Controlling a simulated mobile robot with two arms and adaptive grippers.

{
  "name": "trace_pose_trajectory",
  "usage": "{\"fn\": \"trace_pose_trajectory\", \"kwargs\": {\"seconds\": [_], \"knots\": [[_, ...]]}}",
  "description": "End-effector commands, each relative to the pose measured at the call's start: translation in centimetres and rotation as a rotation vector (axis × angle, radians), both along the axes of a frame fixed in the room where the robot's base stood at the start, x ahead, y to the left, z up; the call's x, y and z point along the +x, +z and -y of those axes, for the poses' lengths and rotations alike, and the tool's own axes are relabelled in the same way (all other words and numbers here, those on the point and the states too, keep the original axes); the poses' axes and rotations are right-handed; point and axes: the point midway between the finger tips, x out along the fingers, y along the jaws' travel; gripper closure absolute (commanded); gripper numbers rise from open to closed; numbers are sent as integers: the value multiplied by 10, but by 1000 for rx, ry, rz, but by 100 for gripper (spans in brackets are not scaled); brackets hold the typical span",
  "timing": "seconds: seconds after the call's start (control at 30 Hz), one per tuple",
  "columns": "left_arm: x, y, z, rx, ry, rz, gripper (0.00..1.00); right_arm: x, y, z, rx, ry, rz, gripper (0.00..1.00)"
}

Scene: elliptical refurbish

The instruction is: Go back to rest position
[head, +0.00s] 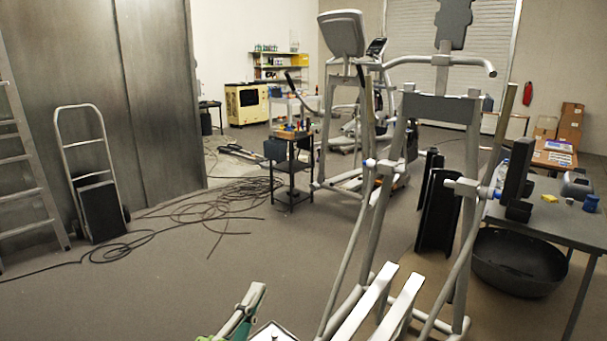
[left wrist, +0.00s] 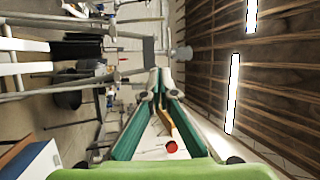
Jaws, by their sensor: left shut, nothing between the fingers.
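My left gripper (head: 257,291) shows at the bottom of the head view, left of the near elliptical machine (head: 437,108). Only its light grey and green end part shows there. In the left wrist view, its two green-sided fingers (left wrist: 158,80) come together at the tips. The gripper is shut and holds nothing. My right gripper is not in view.
A black table (head: 560,222) stands at the right with a dark basin (head: 517,262) beneath it. Loose black cable (head: 205,208) lies on the floor at left, near a hand truck (head: 88,150) and a ladder (head: 22,160). Floor between cable and machine is clear.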

Motion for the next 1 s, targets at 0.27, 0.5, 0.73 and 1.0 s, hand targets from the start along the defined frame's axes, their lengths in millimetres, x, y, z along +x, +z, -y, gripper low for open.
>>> {"fn": "trace_pose_trajectory", "kwargs": {"seconds": [0.27,0.5,0.73,1.0], "knots": [[-31,-116,-95,-466,327,-531,100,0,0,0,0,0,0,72],[-127,-226,-128,-775,596,-1003,100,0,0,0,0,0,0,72],[-227,-281,-124,-938,789,-1354,100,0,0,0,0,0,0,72],[-280,-327,-114,-991,901,-1558,100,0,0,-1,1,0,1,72]]}}
